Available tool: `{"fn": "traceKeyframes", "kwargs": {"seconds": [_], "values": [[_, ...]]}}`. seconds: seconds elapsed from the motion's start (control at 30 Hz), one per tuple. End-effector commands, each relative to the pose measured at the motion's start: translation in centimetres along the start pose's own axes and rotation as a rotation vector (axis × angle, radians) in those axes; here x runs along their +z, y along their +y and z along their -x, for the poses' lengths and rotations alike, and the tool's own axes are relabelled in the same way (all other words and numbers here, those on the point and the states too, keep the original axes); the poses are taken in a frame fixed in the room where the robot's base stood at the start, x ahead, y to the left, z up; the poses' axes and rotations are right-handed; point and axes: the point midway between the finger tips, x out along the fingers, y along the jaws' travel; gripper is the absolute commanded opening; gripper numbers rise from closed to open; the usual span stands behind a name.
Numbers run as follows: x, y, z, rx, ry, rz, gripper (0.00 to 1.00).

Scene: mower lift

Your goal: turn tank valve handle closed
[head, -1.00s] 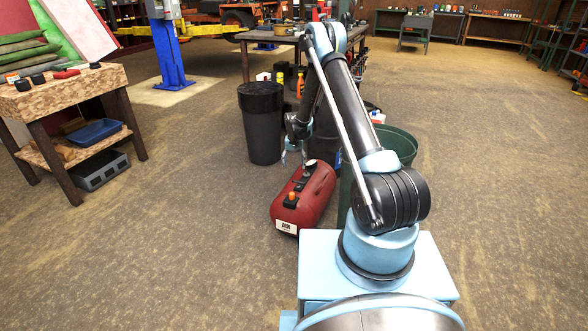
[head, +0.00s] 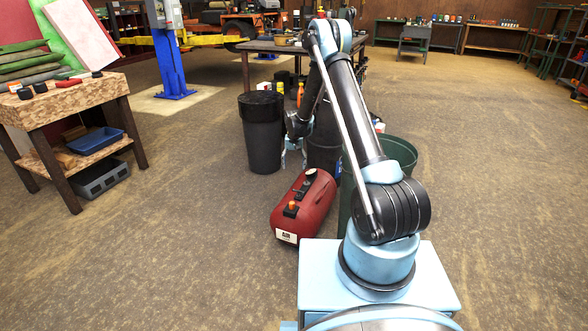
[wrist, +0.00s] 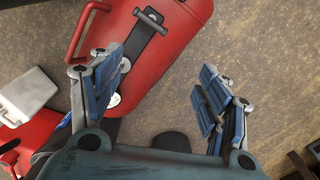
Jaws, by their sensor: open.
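The red air tank (head: 314,207) lies on the floor in the head view, with an orange knob (head: 291,207) on a dark fitting near its front end and a small dark fitting (head: 311,172) farther back. My gripper (head: 292,158) is behind the tank's far end, partly hidden by my arm. In the wrist view my gripper (wrist: 160,92) has its blue-padded fingers apart, with nothing between them. A red body (wrist: 165,60) with a tube handle, a dark bar (wrist: 148,32) and a pale round face lies beyond the left finger. I cannot tell for sure that it is the tank. The orange knob does not show there.
A workbench (head: 75,100) is at the left. A white container (wrist: 28,95) shows in the wrist view. The floor left of the tank is clear.

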Motion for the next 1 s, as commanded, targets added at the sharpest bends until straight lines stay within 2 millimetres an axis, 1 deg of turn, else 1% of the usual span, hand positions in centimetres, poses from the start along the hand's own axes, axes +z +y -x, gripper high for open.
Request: {"fn": "traceKeyframes", "kwargs": {"seconds": [0.8,1.0], "values": [[-0.1,0.0,4.7,0.0,0.0,0.0,0.7],[-0.1,0.0,5.5,0.0,0.0,0.0,0.7]]}}
